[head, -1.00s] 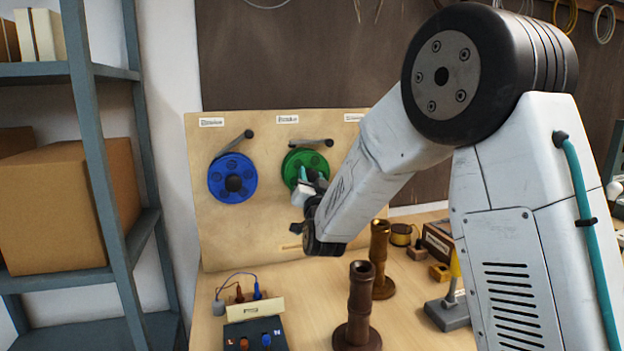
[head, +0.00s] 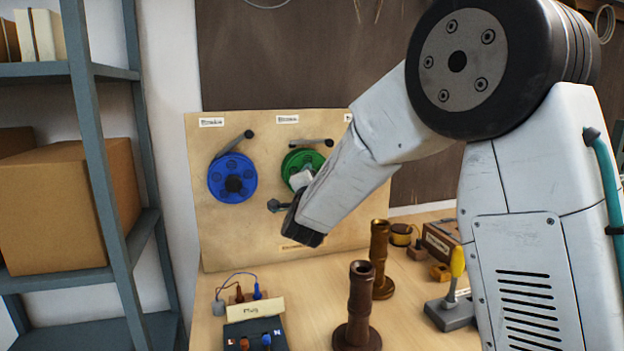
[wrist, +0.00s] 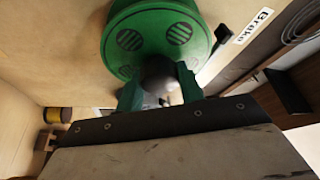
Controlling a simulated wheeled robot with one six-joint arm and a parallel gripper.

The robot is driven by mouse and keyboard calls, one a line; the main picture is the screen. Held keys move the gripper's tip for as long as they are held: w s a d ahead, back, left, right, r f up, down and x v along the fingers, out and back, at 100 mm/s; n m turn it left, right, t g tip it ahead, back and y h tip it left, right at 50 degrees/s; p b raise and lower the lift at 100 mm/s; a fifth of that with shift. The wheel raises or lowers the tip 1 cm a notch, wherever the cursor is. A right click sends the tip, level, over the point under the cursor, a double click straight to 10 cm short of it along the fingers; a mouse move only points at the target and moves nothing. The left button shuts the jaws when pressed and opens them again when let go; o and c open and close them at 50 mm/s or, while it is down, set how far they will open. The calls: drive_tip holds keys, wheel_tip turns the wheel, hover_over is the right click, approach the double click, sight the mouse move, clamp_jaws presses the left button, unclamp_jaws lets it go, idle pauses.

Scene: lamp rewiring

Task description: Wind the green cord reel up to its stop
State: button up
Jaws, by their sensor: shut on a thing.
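The green cord reel (head: 297,160) is mounted on the upright tan board, right of the blue reel. In the wrist view the green reel (wrist: 156,35) fills the top middle, with dark slotted holes around its face. My gripper (wrist: 158,84) is at the reel's centre, its green fingers on either side of a dark round knob (wrist: 158,72), shut on it. In the head view my wrist covers the reel's lower right. A dark lever (head: 311,142) lies nearly level above the reel. The cord and the stop cannot be made out.
The blue reel (head: 232,178) with its tilted lever is on the left of the board (head: 215,240). Below stand two brown turned posts (head: 358,310), a plug box (head: 255,333) and a yellow-handled tool (head: 457,265). A shelf (head: 100,180) stands at left.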

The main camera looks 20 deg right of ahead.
drive_tip(key=shift+f, duration=0.15)
idle(0.4)
drive_tip(key=o, duration=1)
drive_tip(key=v, duration=0.7)
drive_tip(key=shift+s+a, duration=0.2)
drive_tip(key=shift+s, duration=0.15)
